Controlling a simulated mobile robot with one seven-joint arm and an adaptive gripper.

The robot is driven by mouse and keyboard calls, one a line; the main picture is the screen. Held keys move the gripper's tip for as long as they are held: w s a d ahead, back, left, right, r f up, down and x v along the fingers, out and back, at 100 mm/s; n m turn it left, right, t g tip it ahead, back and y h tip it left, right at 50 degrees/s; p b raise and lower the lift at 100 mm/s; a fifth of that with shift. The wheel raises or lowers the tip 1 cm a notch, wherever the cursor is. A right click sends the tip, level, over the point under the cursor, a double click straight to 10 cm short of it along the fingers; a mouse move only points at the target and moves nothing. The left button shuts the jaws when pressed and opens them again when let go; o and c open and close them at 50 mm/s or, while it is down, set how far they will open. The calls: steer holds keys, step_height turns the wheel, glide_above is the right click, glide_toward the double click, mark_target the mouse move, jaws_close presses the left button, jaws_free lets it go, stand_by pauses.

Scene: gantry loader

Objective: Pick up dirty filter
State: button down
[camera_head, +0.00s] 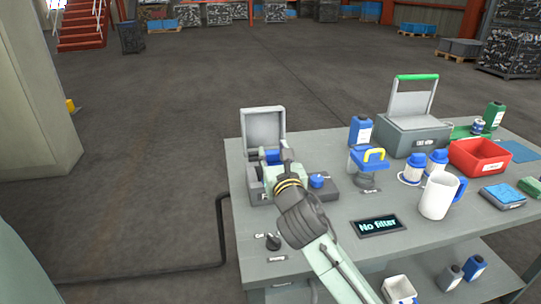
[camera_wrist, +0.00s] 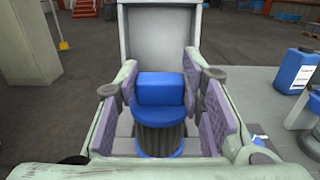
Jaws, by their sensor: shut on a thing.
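The dirty filter has a blue grip block and a round blue top (camera_wrist: 161,92) over a dark grey ribbed body with a blue rim below. It shows in the head view as a blue patch (camera_head: 272,157) at the open grey housing (camera_head: 263,124), whose lid stands upright. My gripper (camera_wrist: 162,86) is shut on the blue grip block, purple pads on either side; in the head view my gripper (camera_head: 276,160) partly hides filter and housing. The filter looks upright; I cannot tell how far it clears the housing. A display (camera_head: 378,226) reads "No filter".
Further right are a white mug (camera_head: 438,196), blue-capped bottles (camera_head: 414,168), a red bin (camera_head: 480,157) and a grey case with green handle (camera_head: 412,133). The table's front left is mostly clear.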

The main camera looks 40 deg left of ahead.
steer(key=b+v, duration=1.3)
steer(key=b, duration=0.5)
steer(key=shift+s, duration=0.15)
steer(key=shift+d, duration=0.1)
stand_by(0.5)
